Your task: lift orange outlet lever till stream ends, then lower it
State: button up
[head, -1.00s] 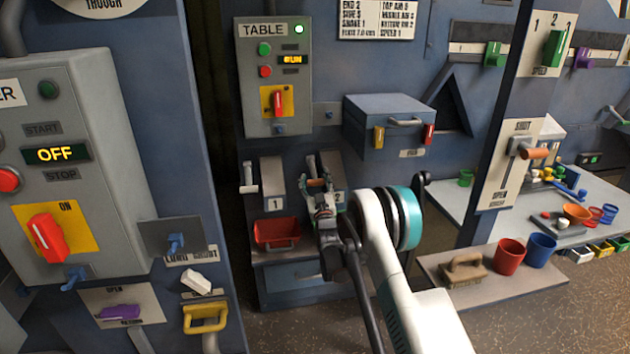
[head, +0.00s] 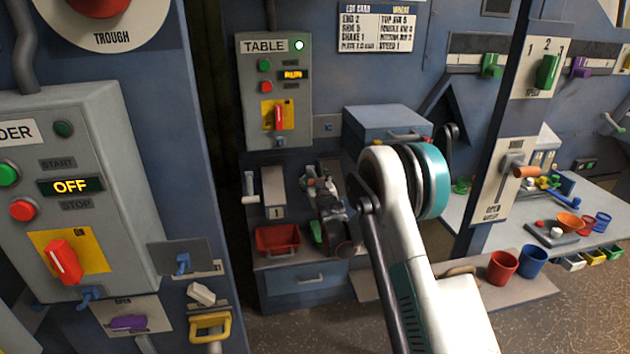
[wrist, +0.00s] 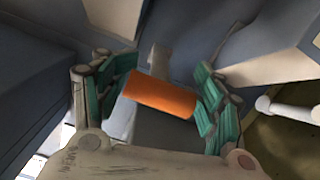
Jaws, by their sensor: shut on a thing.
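The orange outlet lever (wrist: 160,95) lies across the middle of the wrist view, between the green finger pads of my gripper (wrist: 160,93). My gripper is shut on it, though a gap shows beside one pad. In the head view my gripper (head: 321,184) is at the second outlet, right of outlet 1 (head: 272,187). Only a small orange bit of the lever shows there. My arm hides most of that outlet, and I cannot make out any stream.
A red bin (head: 277,240) stands under outlet 1, whose pale lever (head: 250,188) is close on the left. The TABLE panel (head: 274,90) is above. A blue box (head: 385,122) juts out at the upper right. Red and blue cups (head: 502,266) stand on a right-hand shelf.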

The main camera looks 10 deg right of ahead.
aim_at(315, 176)
notch_tip(315, 176, up, 3)
jog(key=g+p, duration=0.2)
jog(key=p, duration=0.1)
jog(key=shift+w+f+g, duration=0.15)
jog(key=shift+g, duration=0.25)
jog(key=shift+w+r+g+p, duration=0.35)
jog(key=shift+r+g+p, duration=0.3)
jog(key=shift+g+p, duration=0.35)
jog(key=shift+w+r, duration=0.4)
jog(key=shift+c, duration=0.2)
jog(key=o, duration=1.3)
jog(key=shift+c, duration=0.2)
jog(key=o, duration=0.4)
jog(key=shift+r, duration=0.15)
jog(key=shift+s, duration=0.2)
